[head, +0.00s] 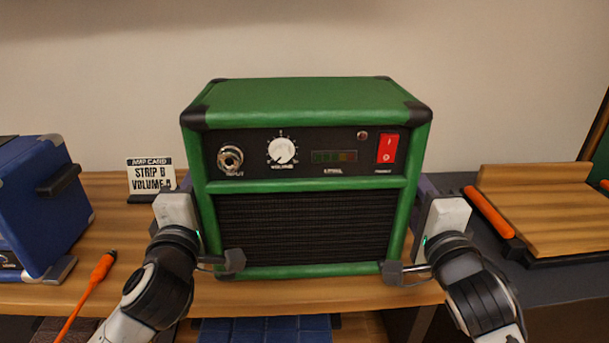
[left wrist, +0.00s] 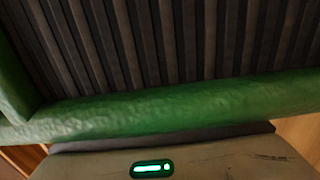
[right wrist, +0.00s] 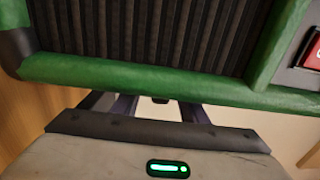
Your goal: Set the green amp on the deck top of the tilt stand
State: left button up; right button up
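The green amp (head: 308,225) stands upright in the middle of the head view, its panel and grille facing me. It appears to rest on the wooden bench. My left gripper (head: 187,185) is at its left side and my right gripper (head: 428,185) at its right side. In the right wrist view the right gripper's purple fingers (right wrist: 155,106) show apart, partly behind the amp's edge. The left gripper's fingers are hidden in the left wrist view. The tilt stand (head: 545,205), with a wooden deck and an orange lever (head: 489,212), is at the right; its deck is bare.
A blue amp (head: 38,210) stands at the far left. An orange-handled tool (head: 88,293) lies near the bench's (head: 290,297) front edge. A dark surface (head: 455,245) lies between green amp and stand.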

pick_arm(q)
jog(key=shift+w, duration=0.25)
pick_arm(e)
jog(key=shift+w, duration=0.25)
pick_arm(q)
grip_shut()
pick_arm(e)
grip_shut()
dwell(0.8)
